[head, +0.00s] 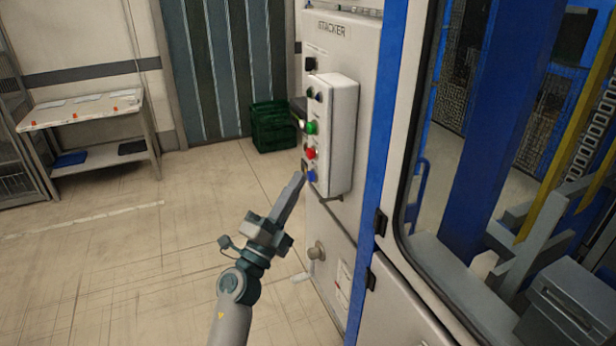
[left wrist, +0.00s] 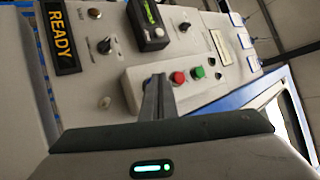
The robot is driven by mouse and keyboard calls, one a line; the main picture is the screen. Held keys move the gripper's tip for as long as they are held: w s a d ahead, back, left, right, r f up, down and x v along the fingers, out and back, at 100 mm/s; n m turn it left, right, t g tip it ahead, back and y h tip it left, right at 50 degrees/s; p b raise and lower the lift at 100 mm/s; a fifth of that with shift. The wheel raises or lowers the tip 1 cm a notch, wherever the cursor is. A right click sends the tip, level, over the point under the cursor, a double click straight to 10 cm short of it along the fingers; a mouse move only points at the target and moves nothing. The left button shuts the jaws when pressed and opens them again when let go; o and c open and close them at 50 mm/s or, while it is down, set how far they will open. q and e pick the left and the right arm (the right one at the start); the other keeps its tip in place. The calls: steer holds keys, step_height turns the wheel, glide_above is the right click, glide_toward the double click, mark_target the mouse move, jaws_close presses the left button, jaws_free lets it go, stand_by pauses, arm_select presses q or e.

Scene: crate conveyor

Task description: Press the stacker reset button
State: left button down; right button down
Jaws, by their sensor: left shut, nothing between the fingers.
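The stacker's light panel, marked STACKER, carries a pale button box (head: 340,135) with a green button (head: 312,128), a red button (head: 310,153) and a blue button (head: 311,176) in a column. The button labels are too small to read. My left gripper (head: 299,177) is shut and empty, its tips at the lower end of the box, close beside the blue button. I cannot tell whether they touch it. My right gripper is out of view.
A lit READY sign (left wrist: 61,38) and several knobs show in the left wrist view. A green crate (head: 273,127) stands on the floor behind the panel. A bench (head: 85,109) is at the far left. The floor between is clear. A blue-framed window is on the right.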

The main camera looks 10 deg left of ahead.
arm_select(q)
steer(key=shift+s+a, duration=0.35)
steer(key=shift+a, duration=0.15)
steer(key=shift+s+a+p, duration=0.25)
steer(key=shift+s+a, duration=0.45)
steer(key=shift+a, duration=0.35)
steer(key=shift+s+a+p, duration=0.25)
steer(key=shift+s+a, duration=0.45)
steer(key=shift+a, duration=0.35)
